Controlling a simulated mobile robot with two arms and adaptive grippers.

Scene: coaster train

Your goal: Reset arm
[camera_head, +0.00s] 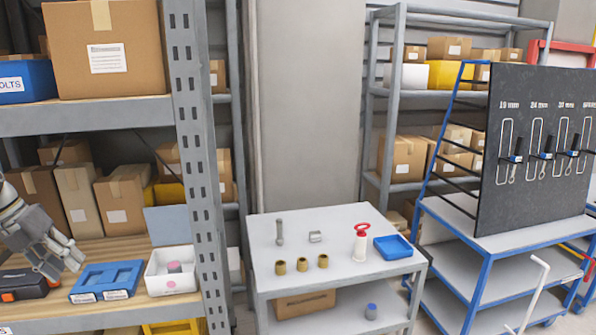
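My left gripper (61,266) comes in from the left edge, above the wooden shelf board. Its two grey fingers point down and to the right, look a little apart, and I see nothing held between them. A blue tray with recesses (107,278) lies just below and right of the fingertips. A dark case with an orange latch (25,284) lies below the gripper. An open white box (172,270) with a round pink-topped item stands further right on the board. My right gripper is not in view.
A grey rack post (191,120) stands right of the white box. Cartons (112,205) fill the shelf behind. A grey cart (345,278) holds a bolt, several brass pieces, a red-handled item and a blue tray (393,247). A tool board (535,150) stands at right.

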